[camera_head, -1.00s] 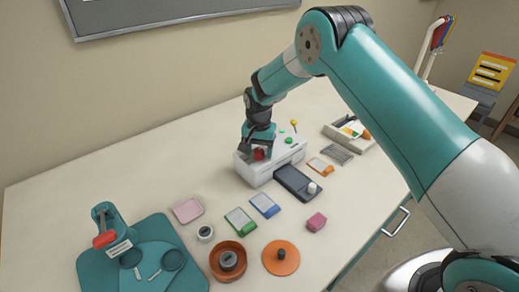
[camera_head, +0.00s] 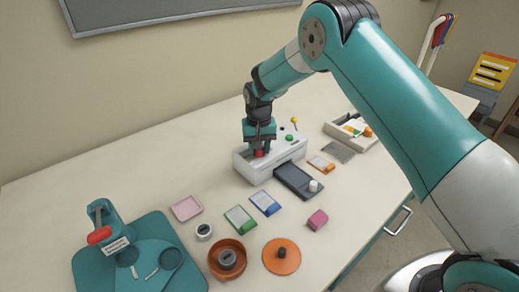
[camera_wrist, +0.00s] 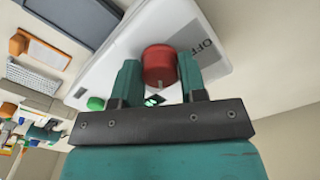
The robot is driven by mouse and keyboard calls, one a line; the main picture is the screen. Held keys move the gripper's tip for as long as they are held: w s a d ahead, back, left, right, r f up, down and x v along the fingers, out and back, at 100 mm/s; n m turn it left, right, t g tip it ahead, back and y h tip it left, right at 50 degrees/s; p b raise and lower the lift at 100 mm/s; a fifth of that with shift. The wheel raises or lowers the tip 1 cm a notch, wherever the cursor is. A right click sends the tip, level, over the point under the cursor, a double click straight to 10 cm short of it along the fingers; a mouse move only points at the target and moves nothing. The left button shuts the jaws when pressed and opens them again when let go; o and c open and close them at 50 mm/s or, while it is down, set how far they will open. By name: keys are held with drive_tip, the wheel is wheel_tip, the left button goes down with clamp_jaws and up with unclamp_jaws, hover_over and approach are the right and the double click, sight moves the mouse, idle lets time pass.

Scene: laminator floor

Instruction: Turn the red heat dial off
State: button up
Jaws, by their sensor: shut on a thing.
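The white laminator (camera_head: 270,157) stands near the middle of the table. Its red heat dial (camera_head: 259,154) is on the top at the left end. In the wrist view the red dial (camera_wrist: 160,66) sits between my two fingers, with a small pale mark on its lower side and a grey "OFF" label (camera_wrist: 206,45) to its right. My gripper (camera_head: 261,150) points down at the dial and is shut on it. The fingers (camera_wrist: 160,82) show on both sides of the dial. A green button (camera_head: 289,137) is further right on the laminator.
A dark tray (camera_head: 298,181) with a white knob lies in front of the laminator. Coloured cards (camera_head: 239,219), a pink block (camera_head: 317,219) and an orange disc (camera_head: 281,257) lie nearer. A teal press (camera_head: 108,232) stands at left. The table's back left is clear.

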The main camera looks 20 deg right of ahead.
drive_tip(key=shift+n+b, duration=0.35)
drive_tip(key=shift+n, duration=0.85)
drive_tip(key=o, duration=0.9)
drive_tip(key=shift+r, duration=0.15)
wheel_tip(320, 180, up, 17)
drive_tip(key=b, duration=0.3)
drive_tip(key=shift+r, duration=0.15)
